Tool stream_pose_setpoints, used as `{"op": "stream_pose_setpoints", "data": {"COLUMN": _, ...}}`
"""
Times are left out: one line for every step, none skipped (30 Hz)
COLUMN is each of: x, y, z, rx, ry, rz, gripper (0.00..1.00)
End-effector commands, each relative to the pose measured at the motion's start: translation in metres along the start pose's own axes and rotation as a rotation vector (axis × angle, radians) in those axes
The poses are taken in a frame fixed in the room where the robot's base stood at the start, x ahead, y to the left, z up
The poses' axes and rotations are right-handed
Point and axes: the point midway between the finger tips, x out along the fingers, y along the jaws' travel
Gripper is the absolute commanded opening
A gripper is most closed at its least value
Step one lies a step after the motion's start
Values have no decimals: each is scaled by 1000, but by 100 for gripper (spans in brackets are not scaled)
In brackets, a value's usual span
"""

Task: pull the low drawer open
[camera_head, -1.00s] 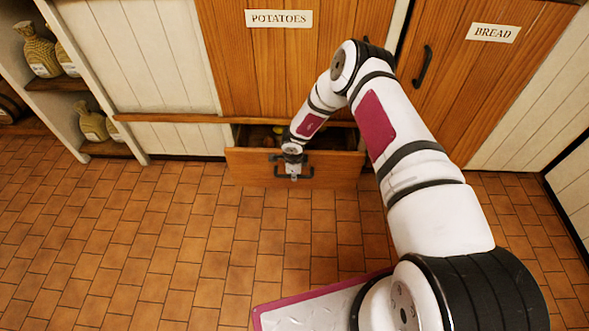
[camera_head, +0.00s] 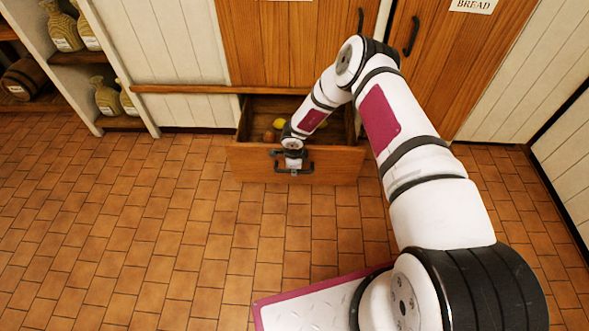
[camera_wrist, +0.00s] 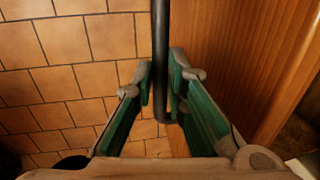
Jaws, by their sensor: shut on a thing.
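The low wooden drawer (camera_head: 335,166) stands out from the cabinet at floor level, its inside partly visible. A dark bar handle (camera_head: 294,171) runs across its front. My gripper (camera_head: 293,166) is at the handle, small and partly hidden by my wrist in the head view. In the wrist view my gripper (camera_wrist: 161,95) has its two green-padded fingers on either side of the dark handle bar (camera_wrist: 161,50), shut on it. The drawer front (camera_wrist: 225,60) fills the right of that view.
A yellow round thing (camera_head: 279,123) and brownish ones lie in the drawer. Tall wooden doors (camera_head: 270,50) stand above it, one labelled BREAD (camera_head: 474,5). The tiled floor (camera_head: 150,220) in front is clear.

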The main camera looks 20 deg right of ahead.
Motion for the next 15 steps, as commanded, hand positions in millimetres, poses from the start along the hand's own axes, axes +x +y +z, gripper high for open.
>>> {"op": "stream_pose_setpoints", "data": {"x": 0, "y": 1, "z": 0, "rx": 0, "ry": -1, "rz": 1, "gripper": 0}}
{"op": "stream_pose_setpoints", "data": {"x": 0, "y": 1, "z": 0, "rx": 0, "ry": -1, "rz": 1, "gripper": 0}}
{"op": "stream_pose_setpoints", "data": {"x": 0, "y": 1, "z": 0, "rx": 0, "ry": -1, "rz": 1, "gripper": 0}}
{"op": "stream_pose_setpoints", "data": {"x": 0, "y": 1, "z": 0, "rx": 0, "ry": -1, "rz": 1, "gripper": 0}}
{"op": "stream_pose_setpoints", "data": {"x": 0, "y": 1, "z": 1, "rx": 0, "ry": -1, "rz": 1, "gripper": 0}}
{"op": "stream_pose_setpoints", "data": {"x": 0, "y": 1, "z": 1, "rx": 0, "ry": -1, "rz": 1, "gripper": 0}}
{"op": "stream_pose_setpoints", "data": {"x": 0, "y": 1, "z": 1, "rx": 0, "ry": -1, "rz": 1, "gripper": 0}}
{"op": "stream_pose_setpoints", "data": {"x": 0, "y": 1, "z": 1, "rx": 0, "ry": -1, "rz": 1, "gripper": 0}}
{"op": "stream_pose_setpoints", "data": {"x": 0, "y": 1, "z": 1, "rx": 0, "ry": -1, "rz": 1, "gripper": 18}}
{"op": "stream_pose_setpoints", "data": {"x": 0, "y": 1, "z": 1, "rx": 0, "ry": -1, "rz": 1, "gripper": 24}}
{"op": "stream_pose_setpoints", "data": {"x": 0, "y": 1, "z": 1, "rx": 0, "ry": -1, "rz": 1, "gripper": 31}}
{"op": "stream_pose_setpoints", "data": {"x": 0, "y": 1, "z": 1, "rx": 0, "ry": -1, "rz": 1, "gripper": 33}}
{"op": "stream_pose_setpoints", "data": {"x": 0, "y": 1, "z": 1, "rx": 0, "ry": -1, "rz": 1, "gripper": 33}}
{"op": "stream_pose_setpoints", "data": {"x": 0, "y": 1, "z": 1, "rx": 0, "ry": -1, "rz": 1, "gripper": 33}}
{"op": "stream_pose_setpoints", "data": {"x": 0, "y": 0, "z": 0, "rx": 0, "ry": -1, "rz": 1, "gripper": 33}}
